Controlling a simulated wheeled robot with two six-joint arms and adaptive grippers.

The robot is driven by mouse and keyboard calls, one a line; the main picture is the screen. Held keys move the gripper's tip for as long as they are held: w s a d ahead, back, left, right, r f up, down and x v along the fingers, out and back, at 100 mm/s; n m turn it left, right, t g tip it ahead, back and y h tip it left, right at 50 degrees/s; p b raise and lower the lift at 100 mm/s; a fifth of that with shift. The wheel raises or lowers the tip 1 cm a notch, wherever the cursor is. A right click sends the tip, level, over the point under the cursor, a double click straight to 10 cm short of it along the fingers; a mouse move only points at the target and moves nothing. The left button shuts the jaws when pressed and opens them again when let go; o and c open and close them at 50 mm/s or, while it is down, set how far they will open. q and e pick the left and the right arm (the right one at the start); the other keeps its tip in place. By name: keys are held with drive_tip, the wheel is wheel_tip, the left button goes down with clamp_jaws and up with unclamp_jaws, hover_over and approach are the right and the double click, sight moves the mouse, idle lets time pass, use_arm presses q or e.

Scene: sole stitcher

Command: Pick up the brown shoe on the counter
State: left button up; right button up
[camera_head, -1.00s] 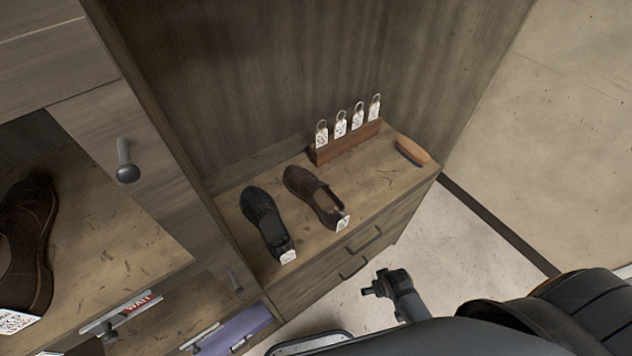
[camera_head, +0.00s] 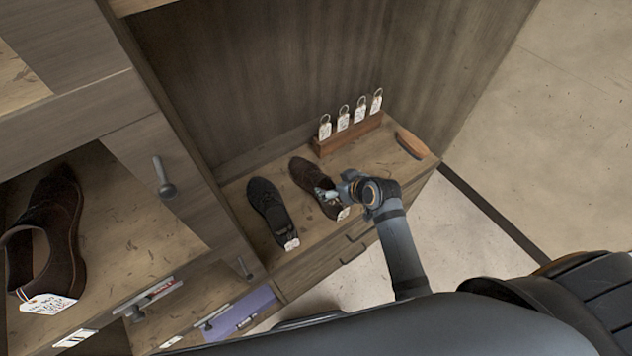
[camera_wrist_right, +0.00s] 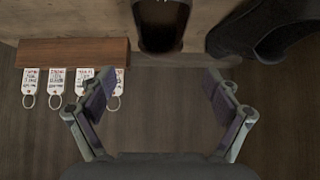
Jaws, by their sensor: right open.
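The brown shoe (camera_head: 308,176) lies on the wooden counter (camera_head: 375,160), with a white tag at its near end. My right gripper (camera_head: 330,194) is over the shoe's near end and hides part of it; I cannot tell whether they touch. In the right wrist view the gripper (camera_wrist_right: 160,105) is open with nothing between its fingers. The brown shoe (camera_wrist_right: 161,25) shows there at the top middle, beyond the fingertips. A black shoe (camera_head: 268,208) lies to the left of the brown one; it also shows in the wrist view (camera_wrist_right: 262,30). My left gripper is out of view.
A wooden block with several ringed white tags (camera_head: 347,135) stands behind the shoes. An orange-brown item (camera_head: 411,144) lies at the counter's right end. Another dark brown shoe (camera_head: 58,230) sits in a cubby at left. Drawers with handles are below the counter.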

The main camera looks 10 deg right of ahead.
sight(319, 178)
drive_tip(key=x, duration=0.5)
drive_tip(key=shift+w+f, duration=0.15)
drive_tip(key=shift+w, duration=0.1)
drive_tip(key=shift+w+a+p, duration=0.15)
drive_tip(key=shift+p, duration=0.2)
drive_tip(key=x, duration=0.4)
drive_tip(key=shift+w+f+p, duration=0.3)
drive_tip(key=shift+p, duration=0.05)
drive_tip(key=shift+s, duration=0.1)
drive_tip(key=shift+c, duration=1)
drive_tip(key=c, duration=1.4)
drive_tip(key=shift+r, duration=0.1)
drive_tip(key=shift+c, duration=0.4)
